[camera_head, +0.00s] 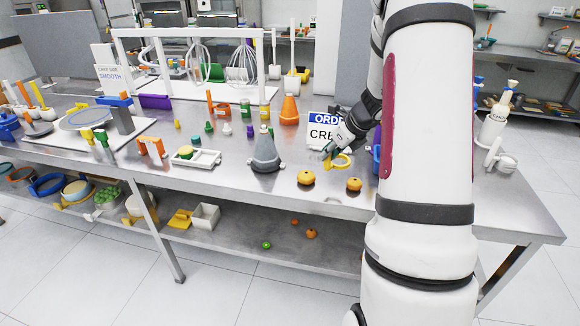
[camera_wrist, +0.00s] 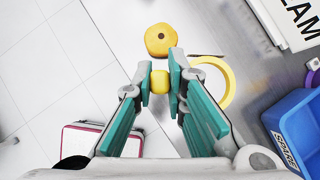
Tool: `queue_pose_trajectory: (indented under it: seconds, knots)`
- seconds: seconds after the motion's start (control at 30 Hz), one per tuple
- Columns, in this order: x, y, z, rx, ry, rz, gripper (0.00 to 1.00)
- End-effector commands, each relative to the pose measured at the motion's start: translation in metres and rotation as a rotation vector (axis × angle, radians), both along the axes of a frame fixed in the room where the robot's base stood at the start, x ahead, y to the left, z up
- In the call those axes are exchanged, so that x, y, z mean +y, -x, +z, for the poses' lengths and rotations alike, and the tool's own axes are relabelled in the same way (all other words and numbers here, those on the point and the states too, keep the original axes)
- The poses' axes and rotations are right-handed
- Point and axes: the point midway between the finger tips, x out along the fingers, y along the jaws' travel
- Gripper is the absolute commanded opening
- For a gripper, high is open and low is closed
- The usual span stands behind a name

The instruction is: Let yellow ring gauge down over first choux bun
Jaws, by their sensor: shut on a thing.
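My gripper (camera_head: 332,152) is shut on the yellow ring gauge (camera_head: 341,162) near the table's front right. In the wrist view the fingers (camera_wrist: 160,80) close on a small yellow grip. The ring (camera_wrist: 228,82) shows to the right of the fingers, partly hidden by one. Two orange-brown choux buns stand near it, a left bun (camera_head: 306,177) and a right bun (camera_head: 354,184). One bun (camera_wrist: 160,39) shows beyond the fingertips in the wrist view, apart from the ring. The ring looks beside the buns, around neither. I cannot tell which bun is first, or the ring's exact height.
A blue bin (camera_wrist: 296,125) marked SPARE stands close on the right in the wrist view. An order sign (camera_head: 325,132) stands behind the gripper. The table's front edge is close to the buns.

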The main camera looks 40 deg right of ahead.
Motion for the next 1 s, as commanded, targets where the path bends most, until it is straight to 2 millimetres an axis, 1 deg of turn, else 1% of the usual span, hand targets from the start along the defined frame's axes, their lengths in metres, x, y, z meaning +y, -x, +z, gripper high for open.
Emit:
queue_pose_trajectory:
  seconds: [0.03,0.1,0.2,0.27,0.77,1.0]
  knots:
    - [-0.011,0.008,0.003,-0.001,0.001,-0.083,0.00]
    - [-0.023,0.016,0.005,0.000,0.001,-0.176,0.00]
    - [-0.034,0.025,0.007,0.000,0.001,-0.258,0.00]
    - [-0.037,0.027,0.007,0.000,0.001,-0.286,0.00]
    - [-0.038,0.029,0.007,-0.005,-0.001,-0.297,0.00]
    - [-0.038,0.028,-0.003,-0.005,0.000,-0.295,0.00]
